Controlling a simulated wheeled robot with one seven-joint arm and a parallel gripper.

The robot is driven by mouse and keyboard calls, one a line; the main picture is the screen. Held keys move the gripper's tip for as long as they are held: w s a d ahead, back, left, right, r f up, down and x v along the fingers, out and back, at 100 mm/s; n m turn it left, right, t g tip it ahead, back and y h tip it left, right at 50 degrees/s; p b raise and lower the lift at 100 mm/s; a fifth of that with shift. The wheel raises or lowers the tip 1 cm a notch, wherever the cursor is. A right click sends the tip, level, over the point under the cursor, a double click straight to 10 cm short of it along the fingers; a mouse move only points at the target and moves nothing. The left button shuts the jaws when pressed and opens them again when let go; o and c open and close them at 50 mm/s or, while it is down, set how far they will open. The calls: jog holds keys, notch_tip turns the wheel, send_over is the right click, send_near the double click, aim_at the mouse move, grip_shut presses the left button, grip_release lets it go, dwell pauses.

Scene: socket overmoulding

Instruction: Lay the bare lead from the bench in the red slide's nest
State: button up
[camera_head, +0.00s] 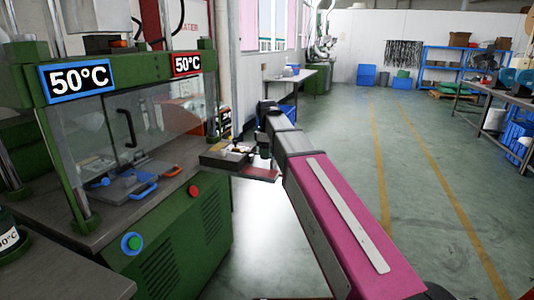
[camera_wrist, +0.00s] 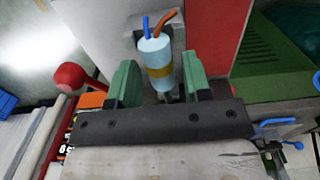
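In the wrist view the lead (camera_wrist: 155,58) is a pale blue cylinder with a yellow band, and a blue and an orange wire stick out of its far end. It lies at a grey nest (camera_wrist: 178,32) on the red slide (camera_wrist: 218,22); how deep it sits is hidden. My gripper (camera_wrist: 160,80) has its two green fingers apart, one on each side of the lead. A narrow gap shows at the right finger; contact at the left finger is unclear. In the head view my gripper (camera_head: 264,148) is small, over the red slide (camera_head: 262,172) at the bench's right end.
A red ball knob (camera_wrist: 68,77) stands left of the fingers. In the head view a tray with small parts (camera_head: 222,160) sits left of my gripper, beside the green press (camera_head: 190,235). The aisle floor (camera_head: 430,190) to the right is clear.

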jog(key=shift+o, duration=0.4)
notch_tip(320, 180, up, 11)
dwell(0.5)
jog(key=shift+s+f, duration=0.1)
